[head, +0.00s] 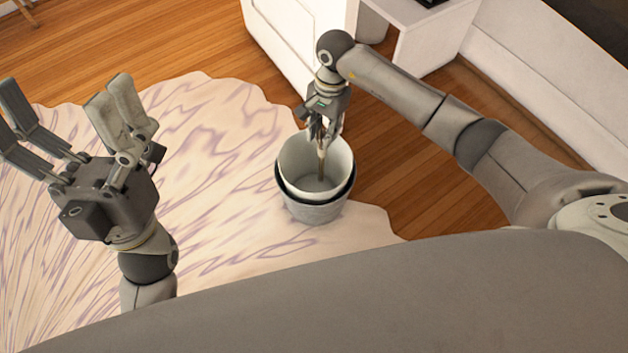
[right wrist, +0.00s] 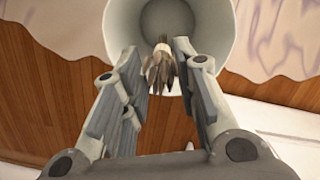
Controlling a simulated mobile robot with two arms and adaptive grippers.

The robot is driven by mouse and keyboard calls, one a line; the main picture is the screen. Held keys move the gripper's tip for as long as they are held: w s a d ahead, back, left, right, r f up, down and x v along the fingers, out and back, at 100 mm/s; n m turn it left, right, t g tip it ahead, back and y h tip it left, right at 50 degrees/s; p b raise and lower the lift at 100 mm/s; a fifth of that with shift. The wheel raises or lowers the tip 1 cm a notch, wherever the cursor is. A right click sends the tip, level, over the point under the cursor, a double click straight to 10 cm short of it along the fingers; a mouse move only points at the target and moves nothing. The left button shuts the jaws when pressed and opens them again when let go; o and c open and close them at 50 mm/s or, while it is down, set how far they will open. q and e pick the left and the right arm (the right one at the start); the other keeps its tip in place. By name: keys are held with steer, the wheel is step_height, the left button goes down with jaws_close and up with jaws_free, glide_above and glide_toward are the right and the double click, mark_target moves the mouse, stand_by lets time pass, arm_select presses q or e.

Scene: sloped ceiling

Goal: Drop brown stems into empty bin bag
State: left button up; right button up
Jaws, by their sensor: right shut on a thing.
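The bin (head: 314,213) is a round grey pail with a dark rim and a pale inside, upright on the rug's edge. Its opening also shows in the right wrist view (right wrist: 225,30). My right gripper (head: 323,135) points down over the bin and is shut on the brown stems (head: 321,163). In the right wrist view the bundle of stems (right wrist: 160,72) sits between the fingers, with its far ends towards the bin's inside. I cannot tell whether the stems touch the bin's bottom. My left gripper (head: 62,110) is open and empty, above the rug at left.
A pale rug (head: 225,125) with purple streaks covers the left and middle of the wooden floor (head: 190,40). A white cabinet (head: 295,35) and a white shelf unit (head: 415,35) stand behind the bin. A white wall panel (head: 540,70) runs along the right.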

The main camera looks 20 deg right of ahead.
steer(key=shift+f, duration=0.15)
steer(key=o, duration=0.9)
steer(key=r, duration=0.4)
steer(key=d+r, duration=0.1)
steer(key=r, duration=0.3)
steer(key=w+r, duration=0.1)
steer(key=r, duration=0.3)
steer(key=shift+d, duration=0.2)
steer(key=shift+f, duration=0.1)
